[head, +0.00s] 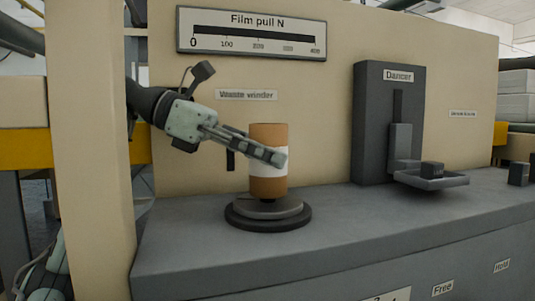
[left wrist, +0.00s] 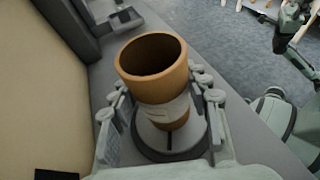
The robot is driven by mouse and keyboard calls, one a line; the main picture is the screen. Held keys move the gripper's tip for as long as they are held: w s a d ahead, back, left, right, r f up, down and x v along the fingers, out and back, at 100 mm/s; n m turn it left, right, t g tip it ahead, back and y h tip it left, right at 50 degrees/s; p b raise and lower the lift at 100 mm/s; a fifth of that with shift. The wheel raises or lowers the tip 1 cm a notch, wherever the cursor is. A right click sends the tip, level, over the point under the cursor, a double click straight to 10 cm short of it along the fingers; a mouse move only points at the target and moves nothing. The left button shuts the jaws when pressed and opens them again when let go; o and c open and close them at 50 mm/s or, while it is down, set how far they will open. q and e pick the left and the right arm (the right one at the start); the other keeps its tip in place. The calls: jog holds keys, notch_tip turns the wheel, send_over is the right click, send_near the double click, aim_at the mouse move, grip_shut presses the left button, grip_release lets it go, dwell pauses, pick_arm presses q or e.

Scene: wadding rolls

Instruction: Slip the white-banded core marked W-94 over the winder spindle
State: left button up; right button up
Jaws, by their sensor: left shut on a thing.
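The brown core (head: 268,138) with a white band stands upright in the head view. No W-94 mark can be read on it. My left gripper (head: 272,156) is shut on the core at its band, with a finger on each side in the left wrist view (left wrist: 162,122). The core's open top (left wrist: 150,54) faces that camera. The core is over the round winder base (head: 268,215), with a small gap and a short dark piece of the spindle (head: 267,200) showing below it. The rest of the spindle is hidden. My right arm shows at the left wrist view's edge; its gripper is unclear.
The grey bench (head: 200,245) is clear around the base. To the right stand the dark Dancer unit (head: 375,125) and a grey tray (head: 440,181) with a dark block (head: 432,169). A beige panel (head: 320,100) rises close behind the core. A beige post (head: 90,150) stands at left.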

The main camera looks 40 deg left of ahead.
pick_arm(q)
jog(key=shift+f+b, duration=0.4)
jog(key=shift+f, duration=0.3)
jog(key=o, duration=0.9)
jog(key=shift+c, duration=0.2)
jog(key=shift+s+a, duration=0.1)
jog(key=shift+b+v, duration=0.45)
jog(key=shift+v, duration=0.85)
jog(key=v, duration=0.8)
jog(key=shift+r, duration=0.1)
